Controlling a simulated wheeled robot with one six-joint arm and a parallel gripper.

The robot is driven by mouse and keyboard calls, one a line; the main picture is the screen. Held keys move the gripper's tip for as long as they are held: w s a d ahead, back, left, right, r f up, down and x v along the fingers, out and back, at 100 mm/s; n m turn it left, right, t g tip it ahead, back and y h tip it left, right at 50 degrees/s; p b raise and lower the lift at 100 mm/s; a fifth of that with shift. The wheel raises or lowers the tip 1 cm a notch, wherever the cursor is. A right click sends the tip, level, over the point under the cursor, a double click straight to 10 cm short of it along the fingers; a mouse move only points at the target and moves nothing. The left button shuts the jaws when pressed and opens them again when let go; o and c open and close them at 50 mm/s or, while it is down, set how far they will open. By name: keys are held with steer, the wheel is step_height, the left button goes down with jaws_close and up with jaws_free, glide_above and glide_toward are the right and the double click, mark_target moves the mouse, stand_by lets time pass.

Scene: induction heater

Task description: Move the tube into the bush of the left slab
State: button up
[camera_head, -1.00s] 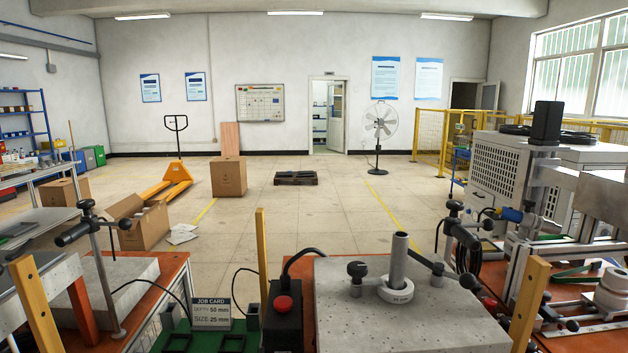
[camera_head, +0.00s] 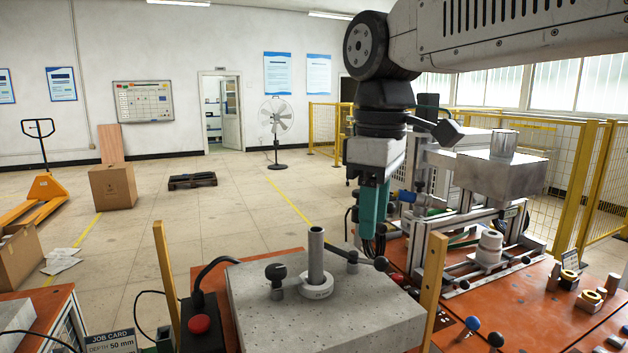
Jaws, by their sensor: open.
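The grey metal tube (camera_head: 316,257) stands upright in a white ring-shaped bush (camera_head: 317,286) on a grey stone slab (camera_head: 370,325) in the middle foreground. A black-knobbed clamp (camera_head: 276,275) stands just left of the bush. My gripper (camera_head: 370,236) hangs down with its teal fingers to the right of the tube, empty and apart from it. It is open, though the gap between the fingers is hard to see from here. Part of another grey slab (camera_head: 14,318) shows at the lower left edge; no bush shows on it.
A black box with a red button (camera_head: 199,324) stands left of the middle slab. Yellow posts (camera_head: 166,272) rise on both sides. A gap separates the benches.

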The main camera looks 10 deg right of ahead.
mark_target(316, 238)
steer(key=w+a+r+n, duration=0.3)
steer(key=w+a+n, duration=0.1)
steer(key=a, duration=0.4)
steer(key=f, duration=0.9)
steer(key=shift+d, duration=0.2)
jaws_close()
step_height(316, 238, up, 9)
stand_by(0.8)
